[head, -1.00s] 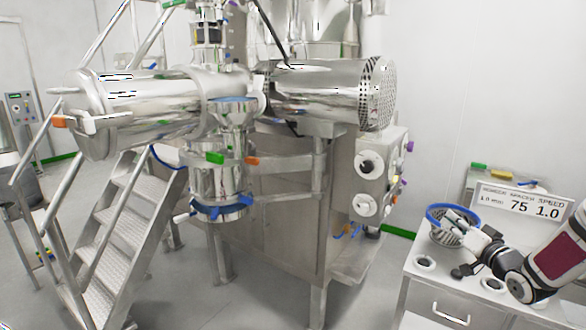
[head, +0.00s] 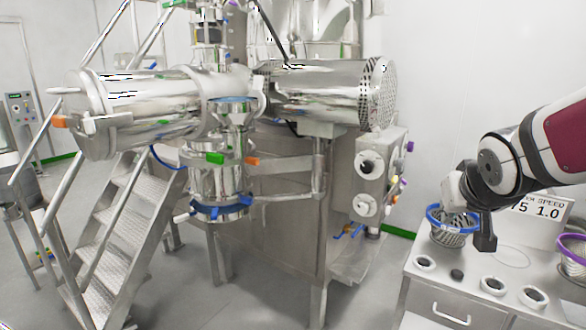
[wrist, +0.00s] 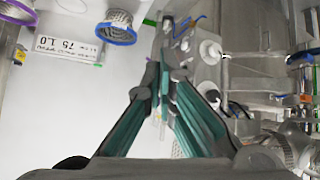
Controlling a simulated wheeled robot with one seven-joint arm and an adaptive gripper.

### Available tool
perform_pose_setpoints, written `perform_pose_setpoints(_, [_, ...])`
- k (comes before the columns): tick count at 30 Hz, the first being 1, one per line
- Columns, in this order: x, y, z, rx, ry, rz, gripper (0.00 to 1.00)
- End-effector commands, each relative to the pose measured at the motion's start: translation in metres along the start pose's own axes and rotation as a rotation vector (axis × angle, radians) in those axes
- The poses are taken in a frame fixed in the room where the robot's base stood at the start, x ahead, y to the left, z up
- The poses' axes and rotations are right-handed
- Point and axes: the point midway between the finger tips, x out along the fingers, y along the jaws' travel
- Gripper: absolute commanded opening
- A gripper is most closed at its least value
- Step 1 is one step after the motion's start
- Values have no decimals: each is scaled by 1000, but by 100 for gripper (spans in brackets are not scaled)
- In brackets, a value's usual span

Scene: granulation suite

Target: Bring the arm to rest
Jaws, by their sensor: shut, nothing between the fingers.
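My arm reaches in from the right edge of the head view. My gripper (head: 484,238) hangs with its fingers down, raised above the cabinet top and partly in front of a blue-rimmed basket (head: 447,238). In the wrist view my gripper (wrist: 163,72) shows its dark and green fingers converging at the tips, shut and empty.
The cabinet (head: 440,282) has several round black-centred sockets and a sign (head: 545,210) reading a speed of 1.0. A purple-rimmed basket (head: 573,250) stands at its right. The steel granulator (head: 270,190) fills the middle, with steps (head: 115,245) at left.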

Motion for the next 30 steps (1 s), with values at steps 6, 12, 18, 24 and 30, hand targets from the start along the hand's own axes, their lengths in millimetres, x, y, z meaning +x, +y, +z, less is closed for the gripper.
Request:
perform_pose_setpoints(6, [-87,-26,70,-38,-164,-49,0])
perform_pose_setpoints(12, [-143,-44,135,-81,-300,-142,0])
perform_pose_setpoints(18, [-166,-52,165,-106,-364,-197,0])
perform_pose_setpoints(24, [-168,-52,168,-109,-372,-202,0])
perform_pose_setpoints(30, [-168,-52,168,-108,-371,-201,0])
